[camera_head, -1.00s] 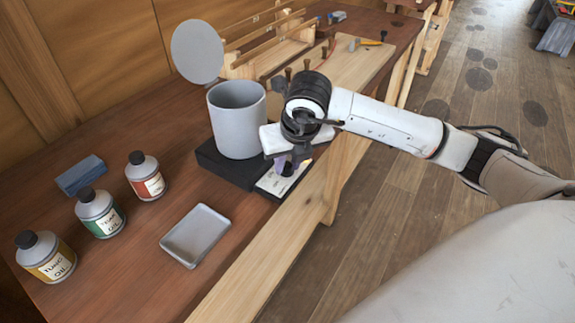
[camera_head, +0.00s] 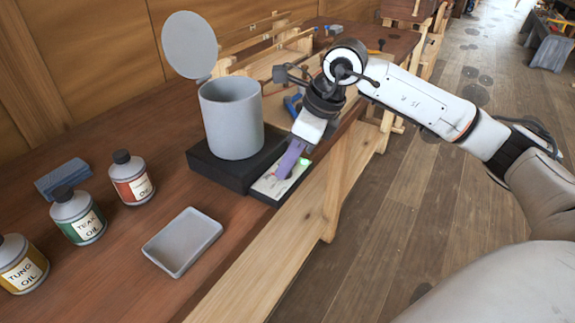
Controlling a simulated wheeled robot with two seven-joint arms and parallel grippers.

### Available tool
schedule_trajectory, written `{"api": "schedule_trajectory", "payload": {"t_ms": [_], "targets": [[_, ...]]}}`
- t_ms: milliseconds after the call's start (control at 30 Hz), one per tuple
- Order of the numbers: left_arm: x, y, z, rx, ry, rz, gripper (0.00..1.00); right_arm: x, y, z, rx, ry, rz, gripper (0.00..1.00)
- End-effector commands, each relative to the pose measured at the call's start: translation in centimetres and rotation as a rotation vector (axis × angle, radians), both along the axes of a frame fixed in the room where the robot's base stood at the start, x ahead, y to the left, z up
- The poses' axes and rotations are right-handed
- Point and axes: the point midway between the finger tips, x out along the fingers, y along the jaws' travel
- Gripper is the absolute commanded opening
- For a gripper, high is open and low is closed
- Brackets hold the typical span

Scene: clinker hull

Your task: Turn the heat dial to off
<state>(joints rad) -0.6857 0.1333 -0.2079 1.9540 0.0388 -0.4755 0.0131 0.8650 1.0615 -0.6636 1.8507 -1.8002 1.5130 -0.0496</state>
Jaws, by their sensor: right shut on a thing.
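The heater is a black base (camera_head: 222,168) with a grey pot (camera_head: 232,120) on it; the pot's round lid (camera_head: 189,44) stands open behind it. A pale control panel (camera_head: 268,187) is on the base's front right, with a small green spot on it. A purple dial (camera_head: 289,160) rises from the panel. My right gripper (camera_head: 299,143) is shut on the dial from above, its arm coming in from the right. The dial's markings are partly hidden and too small to read. My left gripper does not show.
A grey tray (camera_head: 182,242) lies on the bench in front of the heater. Bottles of tung oil (camera_head: 20,268), teak oil (camera_head: 78,218) and a red-labelled one (camera_head: 131,180) stand left, by a blue block (camera_head: 62,177). Wooden racks are behind. The bench edge is just right of the panel.

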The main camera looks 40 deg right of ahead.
Motion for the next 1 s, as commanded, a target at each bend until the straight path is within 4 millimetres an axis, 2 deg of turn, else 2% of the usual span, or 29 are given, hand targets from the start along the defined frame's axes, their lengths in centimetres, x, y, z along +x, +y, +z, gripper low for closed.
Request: {"api": "schedule_trajectory", "payload": {"t_ms": [700,1000], "targets": [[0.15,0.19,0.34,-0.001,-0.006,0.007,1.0,0.65,-0.26,0.32,0.002,-0.006,0.674,0.0],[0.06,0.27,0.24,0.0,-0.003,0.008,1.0,0.81,-0.27,0.25,0.0,-0.007,0.905,0.0]]}}
